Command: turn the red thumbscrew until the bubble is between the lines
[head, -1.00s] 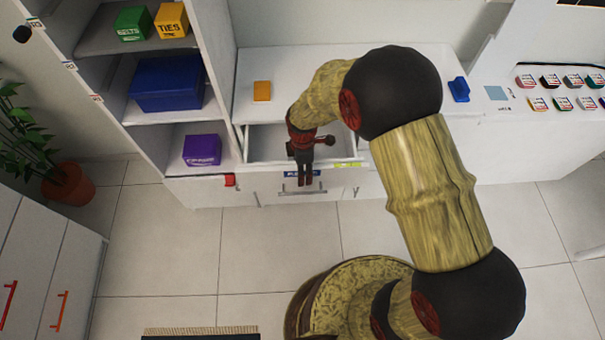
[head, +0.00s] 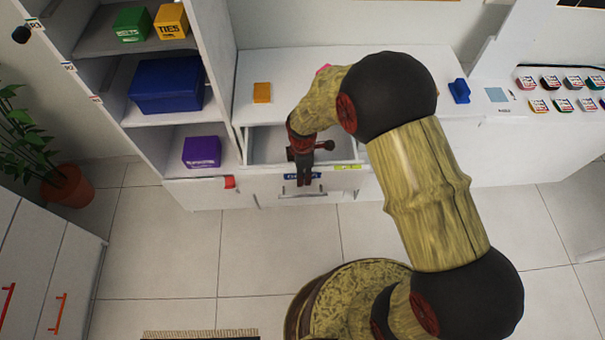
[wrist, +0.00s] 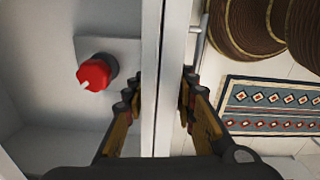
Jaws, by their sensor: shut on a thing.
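The red thumbscrew (wrist: 94,74) shows in the wrist view, a red knob with a dark collar and a small white mark, on a pale grey plate (wrist: 120,52) inside the open drawer (head: 265,145). My gripper (wrist: 160,95) is shut on the drawer's front panel (wrist: 152,50), one finger inside and one outside. The thumbscrew is left of the fingers and apart from them. In the head view my gripper (head: 304,178) points down at the drawer front, and my arm hides part of the drawer. I see no bubble or lines.
An orange block (head: 262,92) and a blue object (head: 459,90) sit on the counter. Shelves at left hold a purple box (head: 202,151) and a blue box (head: 166,84). A patterned rug (wrist: 270,105) lies on the floor. The floor before the drawer is mostly clear.

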